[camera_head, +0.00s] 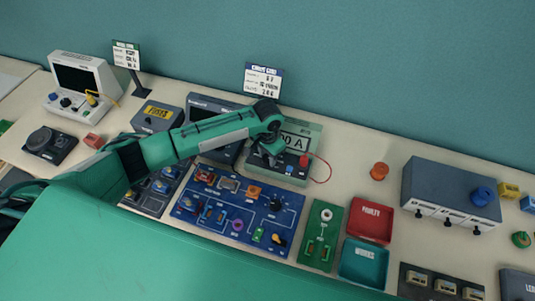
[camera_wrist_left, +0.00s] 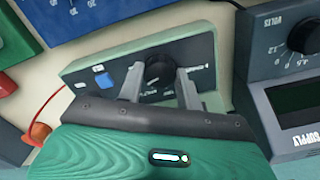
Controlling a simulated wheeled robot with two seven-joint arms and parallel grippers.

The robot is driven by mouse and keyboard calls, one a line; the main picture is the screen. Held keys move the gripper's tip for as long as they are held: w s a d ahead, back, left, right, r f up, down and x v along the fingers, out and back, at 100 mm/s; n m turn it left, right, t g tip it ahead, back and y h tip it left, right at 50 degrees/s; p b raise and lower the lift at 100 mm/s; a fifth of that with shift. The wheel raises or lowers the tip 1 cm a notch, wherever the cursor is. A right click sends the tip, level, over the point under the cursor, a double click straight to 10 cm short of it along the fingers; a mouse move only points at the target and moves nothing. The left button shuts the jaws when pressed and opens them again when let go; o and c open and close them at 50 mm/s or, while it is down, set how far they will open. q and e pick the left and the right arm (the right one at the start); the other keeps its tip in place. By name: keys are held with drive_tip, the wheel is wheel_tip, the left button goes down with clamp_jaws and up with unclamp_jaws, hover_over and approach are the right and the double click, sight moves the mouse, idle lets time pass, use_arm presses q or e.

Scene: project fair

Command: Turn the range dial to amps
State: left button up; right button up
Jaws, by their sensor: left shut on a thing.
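The meter (camera_head: 314,130) is a grey-green box at the back middle of the table. Its display (camera_head: 297,143) is partly hidden by my left arm; the visible part ends in "0 A". In the left wrist view, the meter's front panel (camera_wrist_left: 203,50) carries a round black range dial (camera_wrist_left: 158,72). My left gripper (camera_head: 268,157) reaches down to this panel. In the left wrist view its two fingers (camera_wrist_left: 160,84) stand on either side of the dial, shut on it. The panel's markings are too small to read surely. My right gripper is not in view.
A power supply (camera_head: 212,104) stands just left of the meter. A red lead (camera_head: 325,170) loops from the meter's right side. A blue circuit board (camera_head: 237,208) lies in front. Red (camera_head: 370,221) and teal (camera_head: 363,262) trays and a grey box (camera_head: 450,188) are to the right.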

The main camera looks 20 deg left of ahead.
sight(268, 158)
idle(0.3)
use_arm(q)
drive_tip(key=o, duration=1)
drive_tip(key=shift+r, duration=0.15)
drive_tip(key=shift+r, duration=0.35)
wheel_tip(268, 158, up, 13)
drive_tip(key=b, duration=0.4)
drive_tip(key=shift+f, duration=0.1)
